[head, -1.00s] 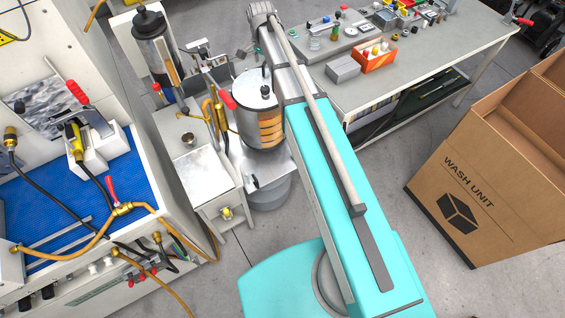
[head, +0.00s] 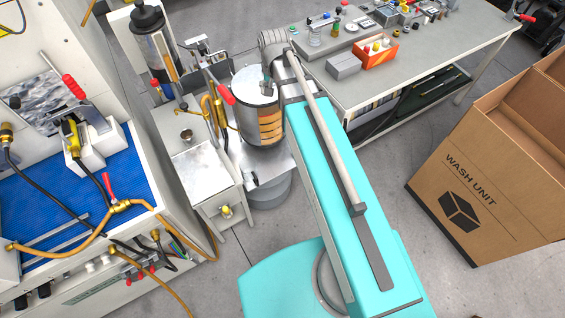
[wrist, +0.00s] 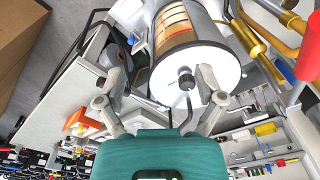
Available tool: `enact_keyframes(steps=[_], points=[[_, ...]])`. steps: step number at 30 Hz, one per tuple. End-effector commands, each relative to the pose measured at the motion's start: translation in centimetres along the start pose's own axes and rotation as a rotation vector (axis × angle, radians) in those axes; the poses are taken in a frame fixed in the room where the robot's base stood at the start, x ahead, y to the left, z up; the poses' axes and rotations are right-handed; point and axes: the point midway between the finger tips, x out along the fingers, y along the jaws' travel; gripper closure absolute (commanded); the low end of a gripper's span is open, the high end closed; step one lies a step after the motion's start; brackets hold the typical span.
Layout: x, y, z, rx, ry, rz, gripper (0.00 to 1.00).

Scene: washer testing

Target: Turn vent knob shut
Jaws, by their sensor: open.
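The small black knob, which looks like the vent knob (wrist: 186,80), sits on the white lid (wrist: 200,68) of a clear cylinder with copper-coloured bands (wrist: 173,28). A thin bent rod runs from the knob. My gripper (wrist: 162,78) is open, with one finger on each side of the knob in the wrist view. The knob appears nearer the right finger, and neither finger clearly touches it. In the head view my gripper (head: 267,84) is above the cylinder lid (head: 248,82) and hides the knob. The cylinder (head: 262,122) stands upright.
A red-handled lever (head: 226,94) and brass pipes (head: 209,110) stand close to the cylinder's left. A tall clear column (head: 158,48) is behind them. A workbench (head: 420,60) with an orange bin (head: 377,52) is at the right, with a cardboard box (head: 480,170) in front.

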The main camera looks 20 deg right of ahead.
Motion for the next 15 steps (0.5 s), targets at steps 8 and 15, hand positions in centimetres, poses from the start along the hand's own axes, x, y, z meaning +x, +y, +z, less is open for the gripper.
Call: enact_keyframes(steps=[8, 15], points=[[2.4, 1.3, 3.4, -0.144, 0.006, -0.002, 0.13], [4.4, 1.9, 5.0, -0.225, 0.008, -0.002, 0.13]])
